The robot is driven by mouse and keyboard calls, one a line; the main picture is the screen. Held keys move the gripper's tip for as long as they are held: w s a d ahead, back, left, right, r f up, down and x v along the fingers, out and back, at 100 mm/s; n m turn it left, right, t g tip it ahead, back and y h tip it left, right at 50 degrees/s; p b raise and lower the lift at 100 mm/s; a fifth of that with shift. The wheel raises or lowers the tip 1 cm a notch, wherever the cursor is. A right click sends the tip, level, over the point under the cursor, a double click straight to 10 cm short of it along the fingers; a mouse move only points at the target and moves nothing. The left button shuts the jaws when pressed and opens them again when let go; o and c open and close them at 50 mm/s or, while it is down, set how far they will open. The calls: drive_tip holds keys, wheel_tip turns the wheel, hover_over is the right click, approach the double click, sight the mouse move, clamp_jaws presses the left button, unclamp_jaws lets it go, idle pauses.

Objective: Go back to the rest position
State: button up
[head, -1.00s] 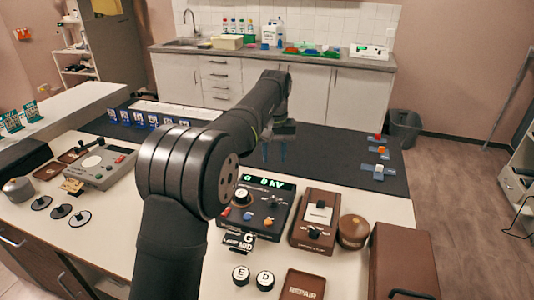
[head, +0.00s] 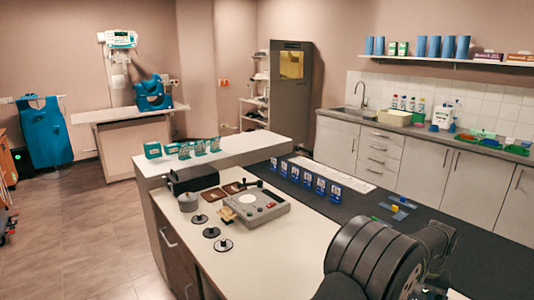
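Only part of my own dark arm shows, at the lower right of the head view, over the near end of the dark mat (head: 372,205). My gripper is outside the picture, so its fingers and anything in them are hidden. The task names no other object.
A grey device with a dial (head: 256,206) and several black discs lie on the white worktop (head: 262,268). Blue-white cards (head: 308,181) stand in a row on the mat's far-left edge. Teal boxes (head: 184,151) stand on a raised counter (head: 228,160). Open floor (head: 85,225) lies left.

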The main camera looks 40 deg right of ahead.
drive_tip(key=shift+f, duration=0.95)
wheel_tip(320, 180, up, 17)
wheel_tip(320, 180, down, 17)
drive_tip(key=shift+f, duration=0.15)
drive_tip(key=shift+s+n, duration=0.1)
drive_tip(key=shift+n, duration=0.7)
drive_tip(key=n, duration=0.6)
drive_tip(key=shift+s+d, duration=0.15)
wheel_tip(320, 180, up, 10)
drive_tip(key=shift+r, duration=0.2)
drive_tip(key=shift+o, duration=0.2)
